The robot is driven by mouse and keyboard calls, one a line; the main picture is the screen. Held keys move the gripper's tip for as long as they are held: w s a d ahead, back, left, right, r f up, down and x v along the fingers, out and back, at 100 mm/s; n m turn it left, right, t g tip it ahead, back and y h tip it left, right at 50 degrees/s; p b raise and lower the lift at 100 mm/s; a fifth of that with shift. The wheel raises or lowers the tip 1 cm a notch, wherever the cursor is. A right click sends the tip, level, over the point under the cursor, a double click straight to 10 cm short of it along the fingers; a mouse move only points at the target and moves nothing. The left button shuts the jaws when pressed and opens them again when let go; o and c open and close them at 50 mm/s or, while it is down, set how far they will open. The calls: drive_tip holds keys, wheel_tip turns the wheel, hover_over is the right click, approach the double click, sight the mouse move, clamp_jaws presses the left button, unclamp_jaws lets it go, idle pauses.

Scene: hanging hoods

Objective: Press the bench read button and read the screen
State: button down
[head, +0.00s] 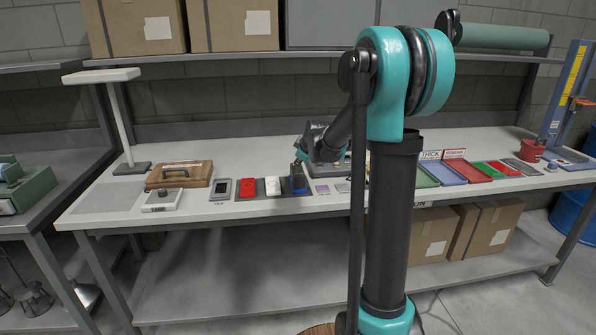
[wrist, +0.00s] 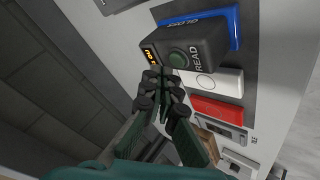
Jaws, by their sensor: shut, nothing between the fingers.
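In the head view my gripper (head: 301,158) is low over the bench (head: 330,208), by a blue block (head: 298,187), and the button is hidden.
A white block (head: 272,186) and a red block (head: 247,188) lie left of the blue one. Further left are a wooden case (head: 180,176) and a lamp (head: 121,120). Coloured trays (head: 467,172) line the right of the bench. My arm hides part of the bench.

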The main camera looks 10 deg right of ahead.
sight(299, 171)
drive_tip(key=shift+r, duration=0.15)
drive_tip(key=shift+r, duration=2.35)
drive_tip(key=shift+s, duration=0.1)
